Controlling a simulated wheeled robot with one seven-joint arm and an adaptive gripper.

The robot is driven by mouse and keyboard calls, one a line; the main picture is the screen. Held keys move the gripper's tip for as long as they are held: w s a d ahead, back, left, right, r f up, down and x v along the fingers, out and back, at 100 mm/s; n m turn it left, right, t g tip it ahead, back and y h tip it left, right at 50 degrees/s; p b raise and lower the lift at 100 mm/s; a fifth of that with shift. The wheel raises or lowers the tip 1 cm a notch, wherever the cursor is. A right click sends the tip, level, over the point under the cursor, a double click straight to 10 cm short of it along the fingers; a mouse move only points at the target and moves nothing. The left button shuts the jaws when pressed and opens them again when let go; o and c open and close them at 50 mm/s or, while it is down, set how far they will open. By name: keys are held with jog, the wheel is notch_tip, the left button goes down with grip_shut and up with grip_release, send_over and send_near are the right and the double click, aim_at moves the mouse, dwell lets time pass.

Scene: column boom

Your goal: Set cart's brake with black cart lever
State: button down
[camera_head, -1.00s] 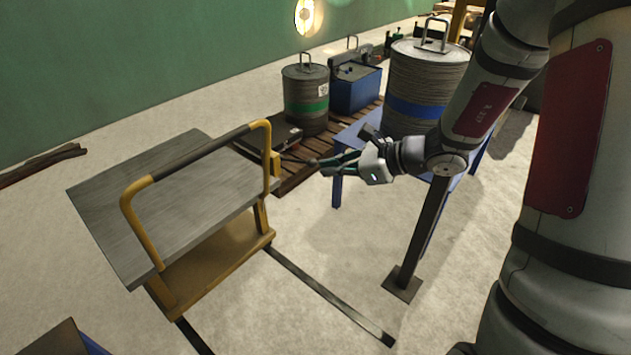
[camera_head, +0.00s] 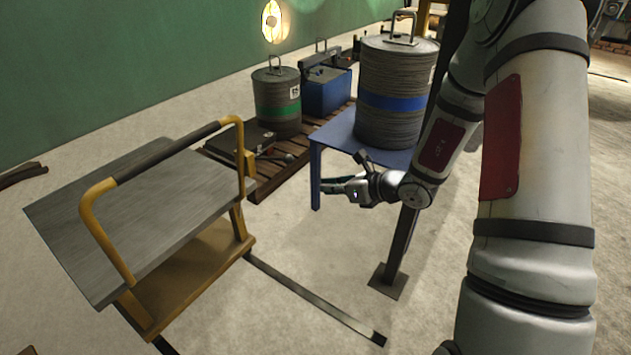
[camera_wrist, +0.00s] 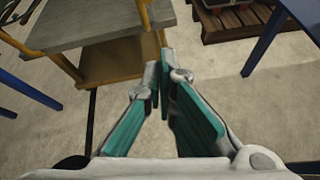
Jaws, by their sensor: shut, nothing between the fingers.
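The cart (camera_head: 150,195) has a grey top, a yellow frame and a handle with a black grip. It stands at the left in the head view, and part of it shows at the upper left of the wrist view (camera_wrist: 85,22). The black cart lever (camera_head: 274,157) sticks out to the right from a yellow bracket (camera_head: 249,163) on the handle's right post, with a round knob at its end. My gripper (camera_head: 326,187) is shut and empty, right of and lower in the picture than the knob, with a gap between. The wrist view shows its teal fingers (camera_wrist: 162,75) together; the lever is not clear there.
A blue table (camera_head: 335,133) with a large ribbed drum (camera_head: 392,125) stands close behind my gripper. A pallet (camera_head: 262,180) with a smaller drum (camera_head: 277,115) and a blue box (camera_head: 326,92) lies behind the lever. Dark strips (camera_head: 315,298) run on the floor; the floor between is clear.

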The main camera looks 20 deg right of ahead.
jog(key=w+a+f+b, duration=0.1)
jog(key=w+a+b, duration=0.2)
jog(key=w, duration=0.6)
jog(key=shift+a, duration=1.15)
jog(key=shift+w, duration=0.15)
jog(key=shift+r+g+p, duration=0.3)
jog(key=shift+r+p, duration=0.05)
jog(key=shift+p, duration=0.4)
